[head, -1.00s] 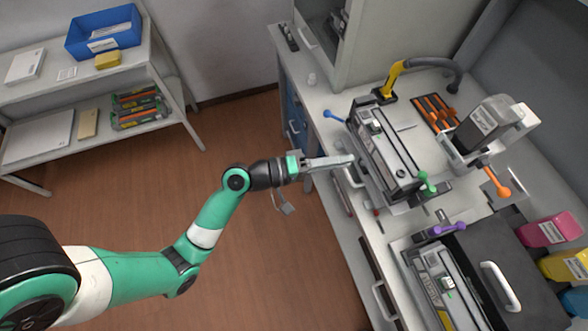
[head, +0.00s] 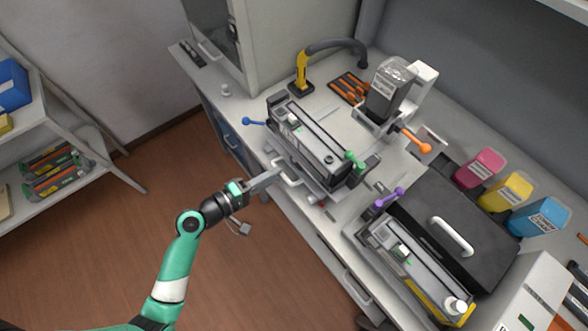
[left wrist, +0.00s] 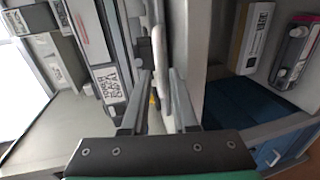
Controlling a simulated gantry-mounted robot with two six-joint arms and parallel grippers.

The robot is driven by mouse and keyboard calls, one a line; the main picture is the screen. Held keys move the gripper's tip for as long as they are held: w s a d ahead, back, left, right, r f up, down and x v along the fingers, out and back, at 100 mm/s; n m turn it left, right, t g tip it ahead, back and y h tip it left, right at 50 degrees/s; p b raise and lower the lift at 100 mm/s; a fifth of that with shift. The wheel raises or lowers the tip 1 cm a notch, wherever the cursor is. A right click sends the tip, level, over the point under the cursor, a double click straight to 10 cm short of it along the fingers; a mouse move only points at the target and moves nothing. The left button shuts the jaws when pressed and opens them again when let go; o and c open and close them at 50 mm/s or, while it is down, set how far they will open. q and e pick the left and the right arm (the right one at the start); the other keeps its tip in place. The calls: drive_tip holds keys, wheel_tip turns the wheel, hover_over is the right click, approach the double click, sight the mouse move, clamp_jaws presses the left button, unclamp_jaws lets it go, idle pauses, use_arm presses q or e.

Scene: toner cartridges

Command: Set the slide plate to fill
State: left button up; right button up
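A dark cartridge (head: 320,140) lies in a grey cradle at the bench's front edge, with blue and green knobs at its ends. A pale bar handle (head: 291,181) sticks out from the cradle's front side. My left gripper (head: 277,176) reaches this handle from the left. In the left wrist view the pale bar (left wrist: 158,60) lies between the two separated fingers (left wrist: 160,88), which look open around it. I cannot tell for sure which part is the slide plate, or read any fill mark. My right gripper is not in view.
A filling stand (head: 390,88) with an orange knob (head: 425,148) stands behind the cradle. A second cartridge station (head: 410,265) with a purple knob and a black lidded box (head: 450,225) are at the right. Pink, yellow and blue bottles (head: 505,190) stand behind.

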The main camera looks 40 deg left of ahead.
use_arm(q)
drive_tip(key=shift+x, duration=0.85)
drive_tip(key=shift+s, duration=0.15)
clamp_jaws()
idle(0.6)
